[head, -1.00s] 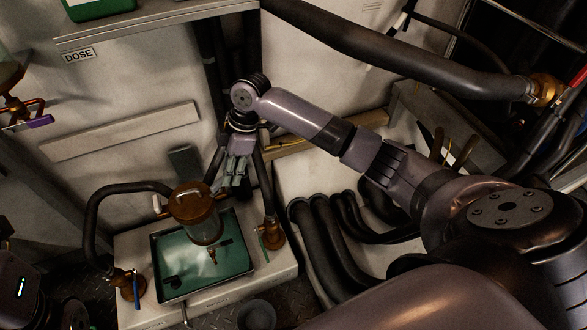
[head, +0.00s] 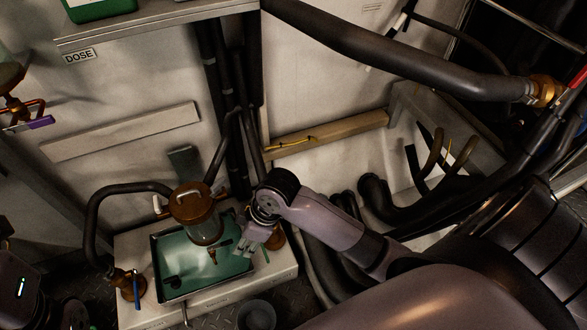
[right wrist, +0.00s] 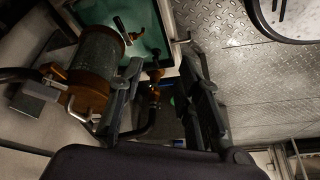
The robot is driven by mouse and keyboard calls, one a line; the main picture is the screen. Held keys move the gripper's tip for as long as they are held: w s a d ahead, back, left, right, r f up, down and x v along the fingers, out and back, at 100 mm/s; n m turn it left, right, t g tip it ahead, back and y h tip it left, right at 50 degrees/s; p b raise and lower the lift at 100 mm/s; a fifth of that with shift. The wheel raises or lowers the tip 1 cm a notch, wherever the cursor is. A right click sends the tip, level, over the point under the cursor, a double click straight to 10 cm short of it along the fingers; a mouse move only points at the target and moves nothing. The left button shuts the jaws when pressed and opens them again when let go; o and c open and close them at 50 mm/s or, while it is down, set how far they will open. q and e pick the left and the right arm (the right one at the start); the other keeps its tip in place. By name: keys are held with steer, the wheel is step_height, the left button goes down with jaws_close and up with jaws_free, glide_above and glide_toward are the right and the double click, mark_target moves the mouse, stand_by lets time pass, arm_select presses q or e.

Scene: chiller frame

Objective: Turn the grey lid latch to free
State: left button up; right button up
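A strainer canister with a brown lid (head: 192,200) and a clear body stands over the green tray (head: 161,292). A pale grey lever, which looks like the lid latch (head: 157,204), sticks out at the lid's left side. In the right wrist view the canister (right wrist: 98,62) lies at upper left, and the bent grey lever (right wrist: 76,110) shows by its brass lid. My right gripper (head: 247,246) is right of the canister, apart from the lever. Its two fingers (right wrist: 165,88) are spread with a gap and nothing between them. My left gripper is not in view.
A brass valve with a blue handle (head: 137,290) and a black hose (head: 91,215) are left of the tray. Another brass valve (right wrist: 154,88) shows beyond my right fingers. Thick black pipes (head: 375,200) run at right. Chequered metal floor (right wrist: 225,60) lies beyond the base.

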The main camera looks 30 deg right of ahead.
steer(key=s+d+f+m+h+p, duration=0.1)
steer(key=s+d+f+m, duration=0.1)
steer(key=s, duration=0.3)
steer(key=s+d+f+m+t+h+p, duration=0.1)
steer(key=s+d+f+m+p, duration=0.1)
steer(key=s+d+f+m, duration=0.1)
steer(key=shift+s+d+m+h, duration=0.3)
steer(key=shift+s+d+m, duration=0.55)
steer(key=shift+d+m, duration=0.15)
steer(key=shift+o, duration=0.4)
